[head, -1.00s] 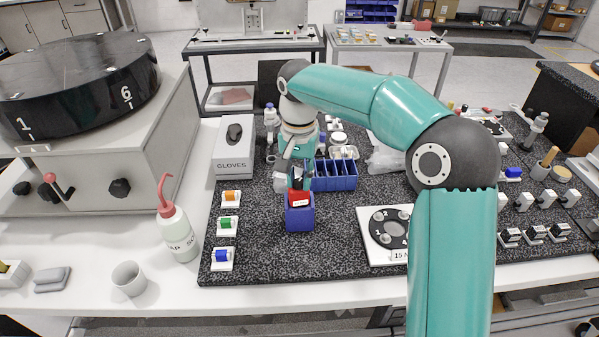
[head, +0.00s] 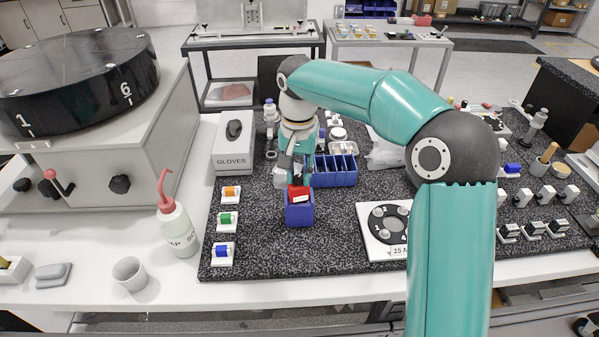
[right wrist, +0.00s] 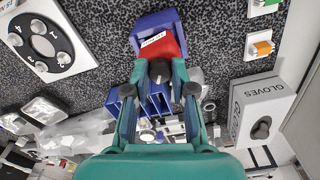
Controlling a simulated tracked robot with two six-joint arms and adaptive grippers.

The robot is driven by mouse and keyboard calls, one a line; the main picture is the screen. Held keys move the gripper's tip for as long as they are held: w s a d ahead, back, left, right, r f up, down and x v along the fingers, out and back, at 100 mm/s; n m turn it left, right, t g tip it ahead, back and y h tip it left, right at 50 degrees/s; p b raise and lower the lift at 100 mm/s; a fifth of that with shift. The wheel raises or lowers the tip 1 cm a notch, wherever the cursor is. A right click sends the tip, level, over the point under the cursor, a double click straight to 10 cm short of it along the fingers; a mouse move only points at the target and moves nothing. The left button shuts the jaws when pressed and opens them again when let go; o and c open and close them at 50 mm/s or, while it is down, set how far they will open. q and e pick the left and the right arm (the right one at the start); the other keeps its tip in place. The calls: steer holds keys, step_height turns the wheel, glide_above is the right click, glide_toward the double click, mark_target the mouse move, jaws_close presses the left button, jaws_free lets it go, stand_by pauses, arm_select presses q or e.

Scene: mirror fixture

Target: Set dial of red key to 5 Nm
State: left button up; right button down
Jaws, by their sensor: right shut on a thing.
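The red key (head: 298,191) stands in a small blue holder (head: 299,215) near the middle of the dark speckled mat. In the right wrist view, the red key (right wrist: 169,46) has a white label, too small to read surely, and a black dial (right wrist: 159,70) on its near end. My right gripper (head: 299,177) is at the key's far end. In the right wrist view, its fingers (right wrist: 159,76) close around the black dial from both sides. The dial's setting cannot be read. My left gripper is not in view.
A blue compartment box (head: 336,180) is just behind the holder. A white plate with a numbered black ring (head: 378,247) lies to the right. Coloured pieces on white stands, such as the green one (head: 228,219), line the left. A gloves box (head: 232,158) stands behind them.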

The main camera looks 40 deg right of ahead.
mark_target(299, 177)
stand_by(0.3)
steer(key=c, duration=1)
jaws_free()
steer(key=shift+o, duration=0.2)
step_height(299, 177, up, 12)
